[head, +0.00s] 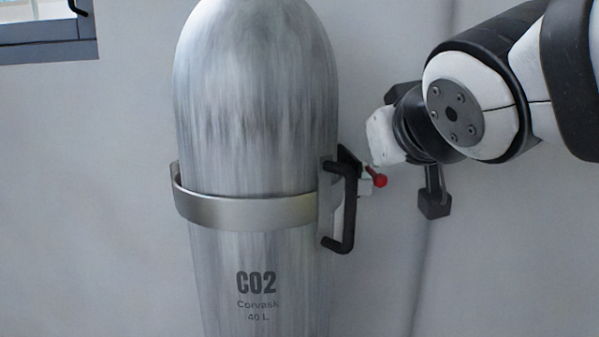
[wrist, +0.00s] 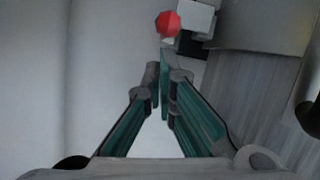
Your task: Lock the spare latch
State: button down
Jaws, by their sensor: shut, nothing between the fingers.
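The spare latch shows as a small pale block with a red knob (head: 380,181) at the right end of the metal band (head: 245,211) around the CO2 cylinder (head: 255,110). In the wrist view the red knob (wrist: 167,24) lies just beyond my fingertips, beside the pale latch body (wrist: 195,17). My gripper (wrist: 165,66) is shut and empty, its fingers pointing toward the knob. In the head view my fingertips are hard to make out near the latch.
A black handle (head: 350,210) stands out from the band just left of the knob. It shows at the right edge of the wrist view (wrist: 309,116). A plain wall lies behind, with a window frame (head: 50,52) at upper left. Room right of the latch is free below my arm.

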jog(key=shift+s+f+t+b, duration=0.2)
jog(key=shift+f+t+b, duration=0.5)
jog(key=shift+b, duration=1.6)
jog(key=shift+s+b, duration=0.1)
jog(key=shift+b, duration=0.55)
jog(key=v, duration=1.2)
jog(key=shift+f, duration=0.15)
